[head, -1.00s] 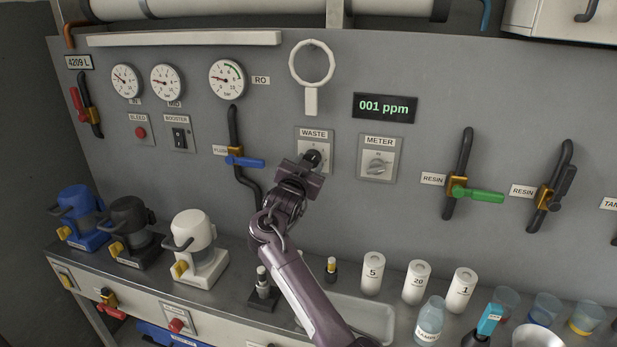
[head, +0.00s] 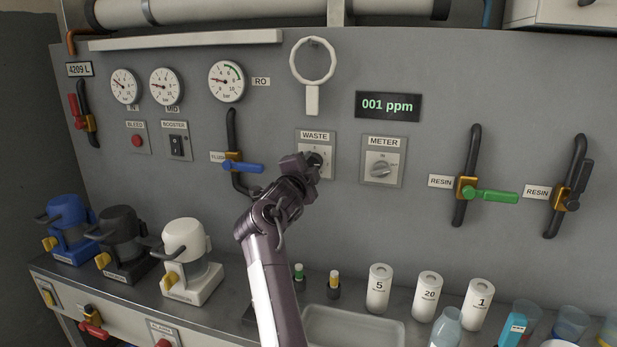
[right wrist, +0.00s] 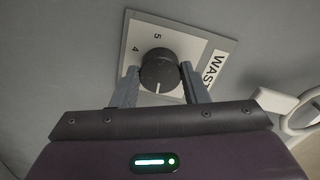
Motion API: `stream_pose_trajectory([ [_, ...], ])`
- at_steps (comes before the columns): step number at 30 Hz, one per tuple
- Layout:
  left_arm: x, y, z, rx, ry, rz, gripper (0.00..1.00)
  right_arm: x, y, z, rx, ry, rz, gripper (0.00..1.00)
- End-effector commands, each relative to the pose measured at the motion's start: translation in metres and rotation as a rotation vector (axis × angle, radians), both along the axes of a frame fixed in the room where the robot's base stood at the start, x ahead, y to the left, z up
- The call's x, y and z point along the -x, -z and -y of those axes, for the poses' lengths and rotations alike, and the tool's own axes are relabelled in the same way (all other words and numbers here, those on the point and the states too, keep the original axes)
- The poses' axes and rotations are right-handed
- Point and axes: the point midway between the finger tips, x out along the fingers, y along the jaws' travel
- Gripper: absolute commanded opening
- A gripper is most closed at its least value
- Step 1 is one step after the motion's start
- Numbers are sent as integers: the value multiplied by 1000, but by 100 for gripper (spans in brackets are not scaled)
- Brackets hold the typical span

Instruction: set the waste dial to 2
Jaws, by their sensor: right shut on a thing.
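The waste dial (right wrist: 158,70) is a round black knob on a pale plate (right wrist: 130,35) marked WASTE. In the right wrist view its white pointer line points toward the bottom of the picture. The digits 5 and 4 show beyond the knob; the other digits and the one at the pointer are hidden or unclear. My right gripper (right wrist: 158,80) is shut on the dial, one finger on each side. In the head view the right gripper (head: 312,162) covers much of the waste plate (head: 328,145). My left gripper is not in view.
The meter dial (head: 381,168) sits right of the waste plate. A blue-handled valve (head: 243,166) is close on the left, and a white ring (head: 313,62) hangs above. Bottles and a tray (head: 352,325) stand on the counter below.

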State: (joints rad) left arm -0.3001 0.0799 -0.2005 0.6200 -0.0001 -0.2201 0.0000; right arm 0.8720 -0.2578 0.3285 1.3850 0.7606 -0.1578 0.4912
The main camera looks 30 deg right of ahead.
Motion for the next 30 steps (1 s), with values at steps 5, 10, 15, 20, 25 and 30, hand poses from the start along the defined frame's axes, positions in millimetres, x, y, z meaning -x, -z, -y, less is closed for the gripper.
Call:
stream_pose_trajectory([
  [5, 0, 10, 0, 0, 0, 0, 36, 0, 2, 0, -51, 1, 57, 18],
  [10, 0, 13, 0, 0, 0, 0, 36, 0, 2, 1, -77, 2, 86, 18],
  [15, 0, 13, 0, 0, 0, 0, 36, 0, 1, 0, -86, 2, 96, 18],
  [20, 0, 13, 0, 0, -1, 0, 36, 0, 1, 1, -86, 2, 96, 18],
  [25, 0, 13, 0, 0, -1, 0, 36, 0, 1, 1, -86, 2, 95, 42],
  [30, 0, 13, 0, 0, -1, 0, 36, 0, 1, 0, -85, 2, 96, 62],
])
